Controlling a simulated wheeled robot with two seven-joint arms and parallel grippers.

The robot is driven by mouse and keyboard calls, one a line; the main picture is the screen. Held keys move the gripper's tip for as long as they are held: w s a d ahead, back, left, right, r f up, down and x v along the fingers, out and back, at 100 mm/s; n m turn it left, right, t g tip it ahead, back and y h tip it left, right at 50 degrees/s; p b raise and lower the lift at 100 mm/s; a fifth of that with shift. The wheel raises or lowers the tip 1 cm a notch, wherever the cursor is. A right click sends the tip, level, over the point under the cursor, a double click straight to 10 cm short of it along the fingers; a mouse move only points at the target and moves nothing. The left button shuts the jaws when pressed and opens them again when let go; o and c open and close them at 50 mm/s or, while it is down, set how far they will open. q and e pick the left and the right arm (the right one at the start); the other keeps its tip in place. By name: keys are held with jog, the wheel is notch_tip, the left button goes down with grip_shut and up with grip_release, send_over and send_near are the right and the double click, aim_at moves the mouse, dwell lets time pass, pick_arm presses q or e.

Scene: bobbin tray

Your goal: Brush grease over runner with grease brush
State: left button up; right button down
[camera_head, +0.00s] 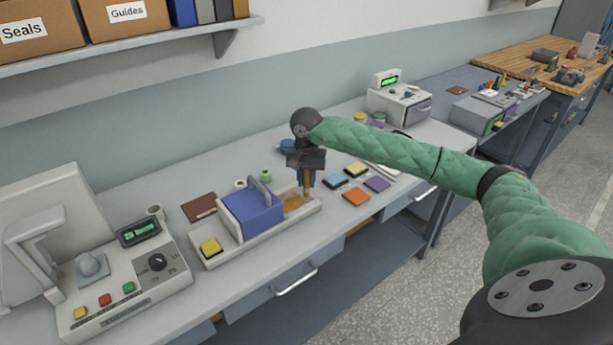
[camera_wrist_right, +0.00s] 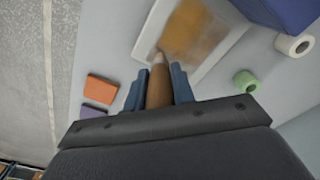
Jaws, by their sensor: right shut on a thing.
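My right gripper (camera_head: 305,178) is shut on the grease brush, a brown-handled brush (camera_head: 307,190) pointing down. In the right wrist view the brush (camera_wrist_right: 158,85) sits between the two blue fingers (camera_wrist_right: 157,90), its pale tip at the edge of an amber patch (camera_wrist_right: 197,30). The amber patch (camera_head: 293,201) lies on the right part of a long pale base (camera_head: 268,232), apparently the runner. I cannot tell whether the tip touches it. My left gripper is not in view.
A yellow pad (camera_head: 210,247) is on the base's left end. Orange (camera_head: 356,197), purple (camera_head: 377,184) and other coloured pads lie right of the brush. White (camera_head: 240,184) and green (camera_head: 266,176) rolls stand behind the block. A control box (camera_head: 125,275) stands at left.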

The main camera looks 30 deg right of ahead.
jog(key=shift+s, duration=0.1)
dwell(0.3)
jog(key=shift+f+b, duration=0.55)
jog(key=shift+b, duration=0.1)
dwell(0.4)
jog(key=shift+w, duration=0.2)
jog(key=shift+w+r+b, duration=0.1)
jog(key=shift+w+b, duration=0.4)
jog(key=shift+w, duration=0.25)
jog(key=shift+w+a+b, duration=0.15)
jog(key=shift+w+b, duration=0.4)
jog(key=shift+w, duration=0.55)
